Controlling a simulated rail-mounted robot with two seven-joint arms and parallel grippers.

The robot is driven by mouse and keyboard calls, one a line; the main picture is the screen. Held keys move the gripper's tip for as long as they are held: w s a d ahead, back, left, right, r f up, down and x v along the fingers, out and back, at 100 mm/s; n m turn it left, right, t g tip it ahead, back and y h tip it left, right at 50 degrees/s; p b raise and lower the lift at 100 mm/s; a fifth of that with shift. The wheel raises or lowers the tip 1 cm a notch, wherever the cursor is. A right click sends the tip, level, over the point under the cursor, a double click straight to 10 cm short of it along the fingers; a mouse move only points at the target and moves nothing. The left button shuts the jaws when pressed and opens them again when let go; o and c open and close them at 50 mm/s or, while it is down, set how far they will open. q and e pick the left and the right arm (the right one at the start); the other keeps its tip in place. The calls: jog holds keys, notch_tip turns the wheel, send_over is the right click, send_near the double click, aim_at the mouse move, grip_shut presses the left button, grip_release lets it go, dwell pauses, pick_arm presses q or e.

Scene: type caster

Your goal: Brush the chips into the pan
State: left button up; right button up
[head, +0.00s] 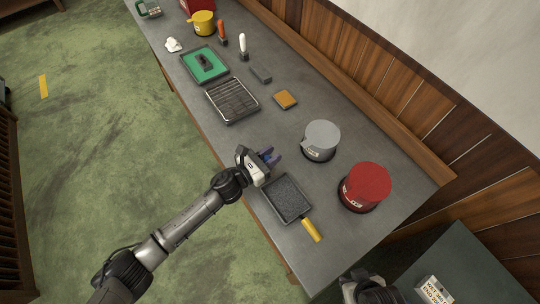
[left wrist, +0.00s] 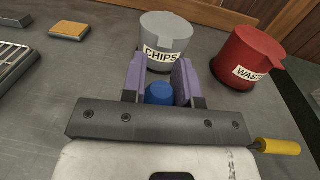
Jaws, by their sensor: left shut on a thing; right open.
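The pan (head: 285,199), a dark square tray with a grainy grey inside and a yellow handle (head: 312,229), lies on the bench. I cannot tell whether the grain is loose chips. The handle also shows in the left wrist view (left wrist: 277,147). My left gripper (head: 271,157) is just beyond the pan's far edge. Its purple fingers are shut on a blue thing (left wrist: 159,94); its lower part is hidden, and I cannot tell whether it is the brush. The grey CHIPS bin (head: 321,139) and red WASTE bin (head: 366,186) stand farther right. My right gripper's fingers do not show.
A slotted metal tray (head: 233,101), an orange-brown block (head: 285,99), a grey block (head: 261,74) and a green-topped tray (head: 205,64) lie farther back. A wooden ledge edges the wall side. The bench between the slotted tray and my left gripper is clear.

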pick_arm(q)
jog(key=shift+w+a+r+p, duration=0.1)
jog(key=shift+w+r+p, duration=0.15)
jog(key=shift+r, duration=0.3)
jog(key=shift+w+a+r+p, duration=0.1)
jog(key=shift+r+p, duration=0.25)
jog(key=shift+r, duration=0.2)
notch_tip(320, 180, up, 4)
jog(key=p, duration=0.3)
jog(key=shift+s+f, duration=0.1)
jog(key=shift+f, duration=0.05)
pick_arm(e)
jog(key=r, duration=0.5)
jog(key=shift+w+a, duration=0.3)
jog(key=shift+w, duration=0.05)
jog(key=shift+d, duration=0.15)
